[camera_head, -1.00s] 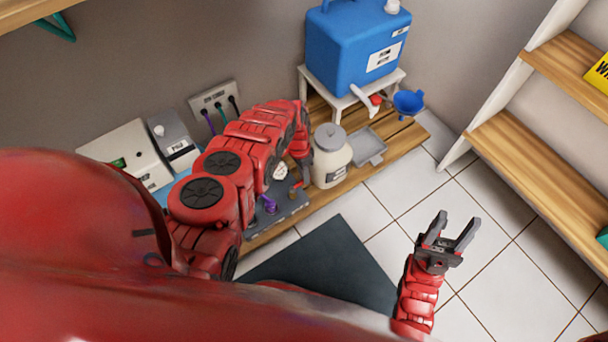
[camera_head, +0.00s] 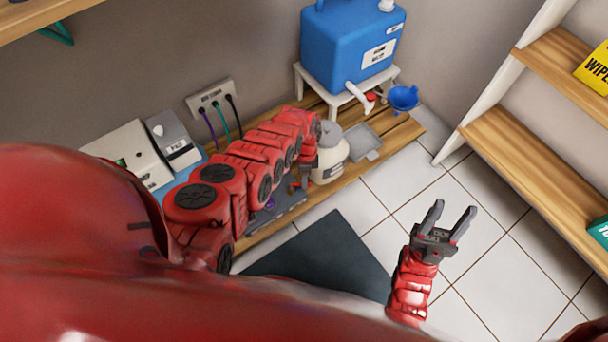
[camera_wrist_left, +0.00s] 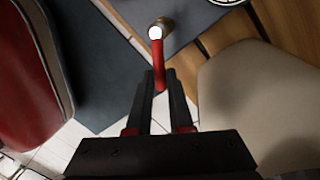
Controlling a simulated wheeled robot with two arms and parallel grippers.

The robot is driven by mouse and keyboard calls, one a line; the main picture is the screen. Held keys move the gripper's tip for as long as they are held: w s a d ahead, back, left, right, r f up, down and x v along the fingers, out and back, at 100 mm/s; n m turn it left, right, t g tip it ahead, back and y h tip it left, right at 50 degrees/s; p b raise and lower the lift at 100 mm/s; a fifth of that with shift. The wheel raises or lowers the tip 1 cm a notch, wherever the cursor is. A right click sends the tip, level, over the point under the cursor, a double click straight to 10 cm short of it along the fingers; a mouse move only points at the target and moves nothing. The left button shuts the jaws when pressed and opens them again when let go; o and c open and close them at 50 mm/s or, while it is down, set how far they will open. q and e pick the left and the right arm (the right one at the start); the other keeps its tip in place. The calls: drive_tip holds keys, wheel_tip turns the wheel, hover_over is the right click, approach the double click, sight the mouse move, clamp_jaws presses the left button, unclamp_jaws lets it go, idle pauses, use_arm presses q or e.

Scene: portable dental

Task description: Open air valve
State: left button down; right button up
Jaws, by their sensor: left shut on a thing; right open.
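The air valve shows in the left wrist view as a red lever (camera_wrist_left: 158,62) with a bright round end at a brass fitting (camera_wrist_left: 166,24). The fitting sits at the edge of a dark grey panel. My left gripper (camera_wrist_left: 160,88) is shut on the red lever, with a finger on each side of it. In the head view, my left arm reaches down beside the cream jar and hides most of the valve and the grey panel (camera_head: 290,199). My right gripper (camera_head: 444,222) is open and empty above the tiled floor.
The cream jar (camera_head: 330,166) stands close to the right of my left gripper. A metal tray (camera_head: 364,140) and a blue jug (camera_head: 345,50) on a white stand are beyond it. Wooden shelves (camera_head: 545,150) stand at right. The floor around my right gripper is clear.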

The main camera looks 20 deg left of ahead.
use_arm(q)
drive_tip(key=m, duration=0.1)
drive_tip(key=s+m, duration=0.1)
drive_tip(key=m, duration=0.1)
drive_tip(key=shift+s+d+y+p, duration=0.15)
drive_tip(key=shift+s+y+p, duration=0.05)
drive_tip(key=shift+y+p, duration=0.1)
drive_tip(key=m, duration=0.1)
drive_tip(key=s+m, duration=0.1)
drive_tip(key=shift+m+y, duration=0.3)
drive_tip(key=shift+m, duration=0.1)
drive_tip(key=shift+s+a+m+y, duration=0.2)
drive_tip(key=shift+s+m, duration=0.35)
drive_tip(key=shift+m, duration=0.65)
drive_tip(key=shift+s+a+m+y, duration=0.2)
drive_tip(key=shift+s+m, duration=0.3)
drive_tip(key=shift+m, duration=0.7)
drive_tip(key=c, duration=0.8)
unclamp_jaws()
